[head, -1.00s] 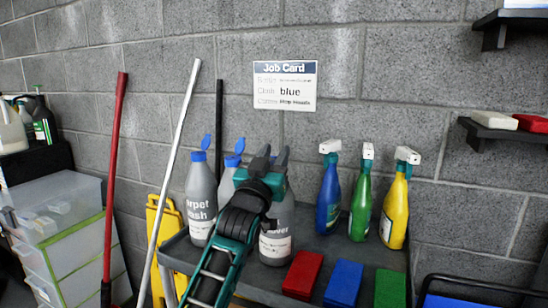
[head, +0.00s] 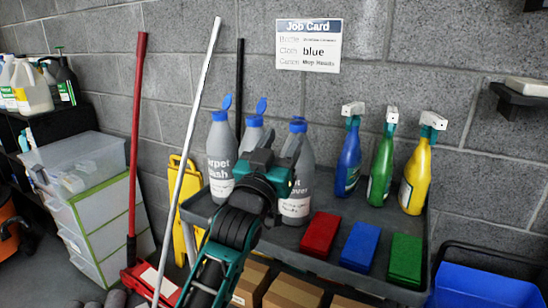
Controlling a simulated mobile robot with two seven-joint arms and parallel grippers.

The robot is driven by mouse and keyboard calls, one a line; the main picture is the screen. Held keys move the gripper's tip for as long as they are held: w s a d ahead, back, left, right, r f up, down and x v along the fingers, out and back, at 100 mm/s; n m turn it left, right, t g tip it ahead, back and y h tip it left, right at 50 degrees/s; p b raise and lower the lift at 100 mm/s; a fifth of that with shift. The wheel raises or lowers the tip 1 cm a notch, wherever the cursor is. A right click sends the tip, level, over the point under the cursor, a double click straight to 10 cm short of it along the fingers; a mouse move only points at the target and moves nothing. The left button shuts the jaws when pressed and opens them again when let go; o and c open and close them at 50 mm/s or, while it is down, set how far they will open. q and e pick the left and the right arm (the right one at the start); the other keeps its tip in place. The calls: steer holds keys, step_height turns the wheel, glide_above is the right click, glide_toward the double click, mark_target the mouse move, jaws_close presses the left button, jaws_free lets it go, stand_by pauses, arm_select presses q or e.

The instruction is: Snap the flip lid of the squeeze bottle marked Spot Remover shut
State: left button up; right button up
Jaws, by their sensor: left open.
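The Spot Remover squeeze bottle (head: 297,205) is grey and stands upright on a dark tray-topped cart (head: 315,252); only the end of its label shows. Its blue cap (head: 298,126) shows no tall raised flap, so the lid looks down, though I cannot tell if it is fully snapped. My left gripper (head: 279,149) is open and empty. Its fingers point up, in front of and just left of this bottle, below cap height; contact cannot be told. The Carpet Wash bottle (head: 220,160) and a partly hidden grey bottle (head: 252,136) have raised blue lids. My right gripper is not in view.
Blue (head: 348,160), green (head: 381,168) and yellow (head: 415,178) spray bottles stand at the right. Red (head: 320,234), blue (head: 360,246) and green (head: 405,259) pads lie along the cart's front. A white pole (head: 190,150) leans at the left.

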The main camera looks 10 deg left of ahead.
arm_select(q)
steer(key=shift+v, duration=2.15)
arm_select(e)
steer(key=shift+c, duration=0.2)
